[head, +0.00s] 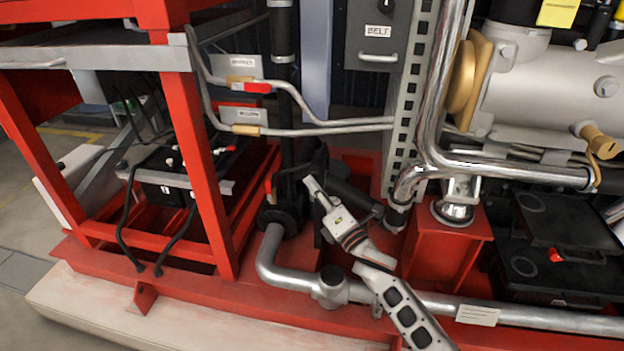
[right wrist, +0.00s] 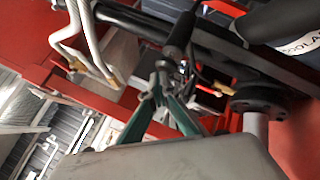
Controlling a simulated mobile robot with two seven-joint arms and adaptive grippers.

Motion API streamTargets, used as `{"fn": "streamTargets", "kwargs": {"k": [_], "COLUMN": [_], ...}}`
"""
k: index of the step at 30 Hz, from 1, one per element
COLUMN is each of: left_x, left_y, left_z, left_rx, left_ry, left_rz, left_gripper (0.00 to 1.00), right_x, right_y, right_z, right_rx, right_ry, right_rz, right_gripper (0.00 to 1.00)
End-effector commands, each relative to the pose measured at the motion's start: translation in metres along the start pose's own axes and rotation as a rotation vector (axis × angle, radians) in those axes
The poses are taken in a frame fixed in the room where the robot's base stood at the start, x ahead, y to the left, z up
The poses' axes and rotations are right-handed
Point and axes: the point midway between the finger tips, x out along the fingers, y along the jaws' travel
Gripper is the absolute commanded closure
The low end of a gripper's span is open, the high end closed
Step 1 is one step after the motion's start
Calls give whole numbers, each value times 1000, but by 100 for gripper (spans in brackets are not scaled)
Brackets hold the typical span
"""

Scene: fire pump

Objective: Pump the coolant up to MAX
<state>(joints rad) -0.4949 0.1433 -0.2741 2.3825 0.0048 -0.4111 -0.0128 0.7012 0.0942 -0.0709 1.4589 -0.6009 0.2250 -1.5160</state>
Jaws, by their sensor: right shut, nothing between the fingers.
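My right gripper (head: 312,185) reaches in from the lower right in the head view, low among the black pipework. Its green fingers (right wrist: 160,78) are together in the right wrist view, with nothing seen between them. A black cylinder (right wrist: 285,22) with a partly cut-off white label starting "COOLA" is at the upper right of that view, apart from the fingers. A dark bar (right wrist: 135,18) passes close behind the fingertips; I cannot tell whether they touch it. No MAX mark is readable. My left gripper is not in view.
A red frame (head: 190,120) stands on the left, with a black battery-like box (head: 165,188) inside. A silver pipe (head: 300,283) runs low along the red base. Bent silver pipes and a grey engine block (head: 550,90) crowd the right. Pale floor (head: 20,235) is free at the left.

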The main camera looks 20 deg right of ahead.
Motion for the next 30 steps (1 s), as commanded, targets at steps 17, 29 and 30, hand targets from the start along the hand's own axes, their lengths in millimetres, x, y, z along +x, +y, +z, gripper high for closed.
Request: {"fn": "streamTargets", "kwargs": {"k": [17,29,30], "left_x": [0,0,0], "left_y": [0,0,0], "left_z": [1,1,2], "left_rx": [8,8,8], "left_ry": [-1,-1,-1], "left_rz": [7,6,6], "left_gripper": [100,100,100], "right_x": [5,7,7], "right_y": [-3,-4,-4], "right_z": [5,7,7], "right_rx": [-1,-1,-1], "right_ry": [-3,-4,-4], "right_rz": [0,1,1], "right_gripper": [100,100,100]}}
